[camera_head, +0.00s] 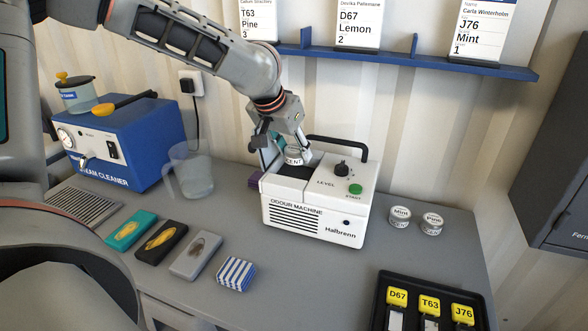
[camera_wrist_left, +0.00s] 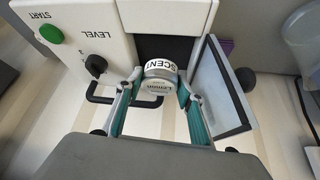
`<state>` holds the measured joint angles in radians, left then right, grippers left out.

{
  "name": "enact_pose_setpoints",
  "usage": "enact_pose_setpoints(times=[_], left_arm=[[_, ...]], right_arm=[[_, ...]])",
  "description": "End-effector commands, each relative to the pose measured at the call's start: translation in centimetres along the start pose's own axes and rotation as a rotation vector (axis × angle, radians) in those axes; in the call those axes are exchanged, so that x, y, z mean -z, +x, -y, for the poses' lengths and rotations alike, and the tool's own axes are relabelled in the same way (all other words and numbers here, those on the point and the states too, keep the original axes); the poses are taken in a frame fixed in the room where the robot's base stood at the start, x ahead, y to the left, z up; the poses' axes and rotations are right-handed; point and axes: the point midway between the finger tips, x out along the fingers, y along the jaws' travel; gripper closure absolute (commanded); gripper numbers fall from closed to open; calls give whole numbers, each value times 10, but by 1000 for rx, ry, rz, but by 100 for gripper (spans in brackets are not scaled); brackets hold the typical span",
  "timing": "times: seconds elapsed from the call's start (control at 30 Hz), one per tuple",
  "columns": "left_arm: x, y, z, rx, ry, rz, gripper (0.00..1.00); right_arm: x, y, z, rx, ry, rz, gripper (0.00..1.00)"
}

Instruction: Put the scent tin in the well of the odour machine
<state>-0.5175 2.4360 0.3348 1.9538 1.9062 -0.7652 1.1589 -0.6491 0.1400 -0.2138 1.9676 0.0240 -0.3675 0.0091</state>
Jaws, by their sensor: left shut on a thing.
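My left gripper (camera_head: 285,142) is shut on the Lemon scent tin (camera_wrist_left: 157,86), at the top of the white odour machine (camera_head: 315,215). In the left wrist view, the teal finger pads of my left gripper (camera_wrist_left: 160,95) are on either side of the tin. An open flap (camera_wrist_left: 222,88) stands beside the gripper. My right gripper is not in view.
Mint (camera_head: 400,217) and Pine (camera_head: 432,223) tins stand right of the machine. A clear jug (camera_head: 190,170) and blue steam cleaner (camera_head: 125,140) stand left. Several small blocks and a black key tray (camera_head: 382,300) lie in front. Name cards (camera_head: 358,22) stand on a blue shelf (camera_head: 400,54).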

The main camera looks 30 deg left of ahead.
Motion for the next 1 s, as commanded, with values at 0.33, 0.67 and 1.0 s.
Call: enact_pose_setpoints(times=[0.33,0.67,1.0], left_arm=[[-21,35,0,0,1,3,84],[-23,40,0,0,0,-2,84],[-24,42,0,0,0,-1,55]], right_arm=[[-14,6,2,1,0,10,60],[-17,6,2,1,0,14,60],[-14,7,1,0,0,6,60]])
